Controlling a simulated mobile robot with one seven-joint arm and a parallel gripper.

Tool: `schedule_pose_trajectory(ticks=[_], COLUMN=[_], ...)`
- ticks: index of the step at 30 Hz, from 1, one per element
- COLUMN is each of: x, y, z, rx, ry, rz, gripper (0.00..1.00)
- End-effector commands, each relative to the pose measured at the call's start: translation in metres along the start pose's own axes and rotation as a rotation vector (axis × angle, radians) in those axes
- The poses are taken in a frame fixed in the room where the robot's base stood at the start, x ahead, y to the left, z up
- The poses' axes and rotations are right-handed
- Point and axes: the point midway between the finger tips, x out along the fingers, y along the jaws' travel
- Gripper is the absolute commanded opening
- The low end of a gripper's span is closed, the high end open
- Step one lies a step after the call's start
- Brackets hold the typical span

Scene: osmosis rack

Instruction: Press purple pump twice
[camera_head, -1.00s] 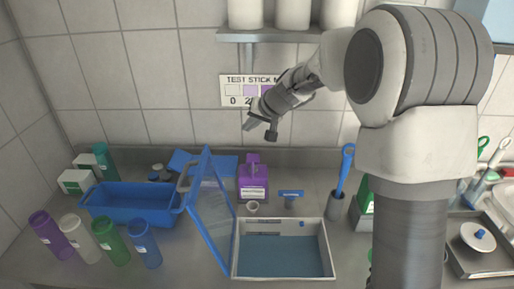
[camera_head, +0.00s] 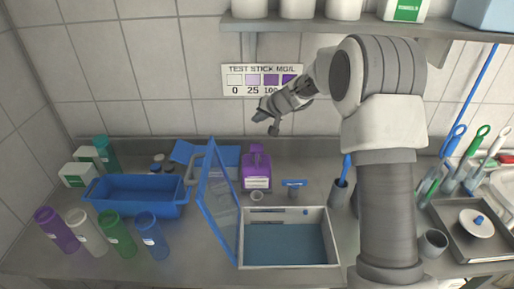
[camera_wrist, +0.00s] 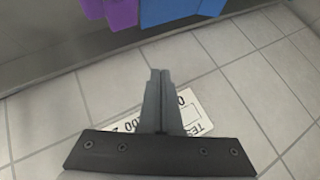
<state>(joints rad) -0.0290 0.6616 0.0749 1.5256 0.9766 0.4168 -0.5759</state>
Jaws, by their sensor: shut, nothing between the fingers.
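The purple pump bottle (camera_head: 256,172) stands upright on the counter near the back wall, with its pump head on top. My gripper (camera_head: 266,122) is in the air above the pump in the head view, apart from it, and appears in front of the wall chart. In the wrist view my gripper (camera_wrist: 157,72) has its fingers together with nothing between them. A purple shape (camera_wrist: 121,12) at the top edge there is cut off and looks like the pump bottle. It lies beyond the fingertips.
A test stick chart (camera_head: 262,79) hangs on the tiled wall below a shelf (camera_head: 330,27). An open white-rimmed box (camera_head: 290,266) with a raised blue lid (camera_head: 219,205) stands in front of the pump.

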Motion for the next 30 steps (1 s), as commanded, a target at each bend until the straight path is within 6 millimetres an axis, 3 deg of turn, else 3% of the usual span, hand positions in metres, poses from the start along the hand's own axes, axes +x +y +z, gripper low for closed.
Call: schedule_pose_trajectory(ticks=[18,30], x=[0.053,0.061], y=[0.038,0.044], z=[0.038,0.044], rx=[0.000,0.000], ry=[0.000,0.000], rz=[0.000,0.000], gripper=[0.00,0.00])
